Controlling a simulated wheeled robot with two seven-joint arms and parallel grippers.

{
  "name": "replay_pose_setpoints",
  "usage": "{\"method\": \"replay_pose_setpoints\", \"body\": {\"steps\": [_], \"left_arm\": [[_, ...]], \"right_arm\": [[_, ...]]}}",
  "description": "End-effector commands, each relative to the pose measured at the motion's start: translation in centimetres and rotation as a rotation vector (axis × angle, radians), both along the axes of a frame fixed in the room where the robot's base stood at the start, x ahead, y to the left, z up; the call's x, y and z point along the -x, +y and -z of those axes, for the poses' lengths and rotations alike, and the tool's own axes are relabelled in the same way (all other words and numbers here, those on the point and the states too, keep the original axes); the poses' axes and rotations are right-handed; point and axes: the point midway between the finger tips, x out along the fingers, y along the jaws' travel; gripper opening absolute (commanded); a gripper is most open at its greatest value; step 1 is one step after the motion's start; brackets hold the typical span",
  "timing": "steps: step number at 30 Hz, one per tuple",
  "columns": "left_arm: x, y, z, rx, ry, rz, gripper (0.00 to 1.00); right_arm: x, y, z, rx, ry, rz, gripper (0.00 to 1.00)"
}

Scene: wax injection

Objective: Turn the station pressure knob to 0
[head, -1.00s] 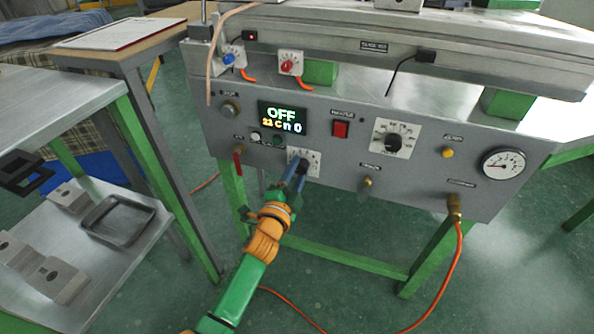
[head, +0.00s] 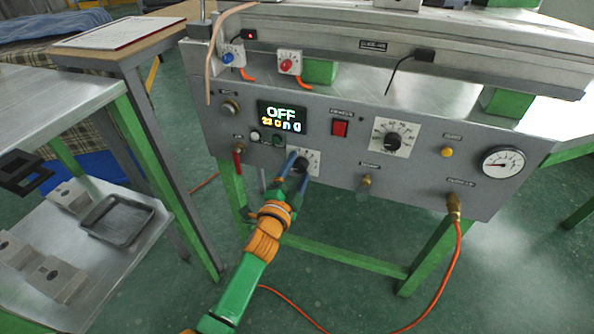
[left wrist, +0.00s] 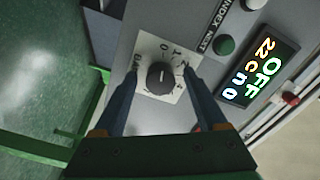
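A black knob (head: 301,165) on a white dial plate (head: 314,157) sits low on the grey station panel, below the display. In the left wrist view the knob (left wrist: 160,78) shows whole on its plate (left wrist: 150,48), with a 0 and other marks around it and a pale line on its face. My left gripper (head: 297,170) is at this knob. In the left wrist view its fingers (left wrist: 161,77) are open, one on each side of the knob, with gaps between. My right gripper is not in view.
The display (head: 283,118) reads OFF. A larger black knob (head: 392,142), a red switch (head: 340,128) and a round gauge (head: 502,163) are to the right. A red-handled valve (head: 238,158) is to the left. An orange hose (head: 458,250) hangs from the panel.

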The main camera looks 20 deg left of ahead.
Motion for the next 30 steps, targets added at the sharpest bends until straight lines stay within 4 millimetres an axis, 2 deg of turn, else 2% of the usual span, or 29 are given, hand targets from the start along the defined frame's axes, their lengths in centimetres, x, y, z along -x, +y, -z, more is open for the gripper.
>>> {"method": "replay_pose_setpoints", "body": {"steps": [5,13,17,30], "left_arm": [[0.4,0.0,0.0,-0.001,0.002,0.0,0.74],[5.2,0.1,-0.1,0.0,0.004,-0.001,0.74],[6.8,0.1,0.0,-0.001,0.002,0.0,0.74],[7.1,0.1,0.1,0.0,0.001,0.0,0.74]], "right_arm": [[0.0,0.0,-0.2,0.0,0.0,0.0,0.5],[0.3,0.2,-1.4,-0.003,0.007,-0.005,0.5],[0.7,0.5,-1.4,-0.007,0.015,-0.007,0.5],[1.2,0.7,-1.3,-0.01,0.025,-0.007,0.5]]}}
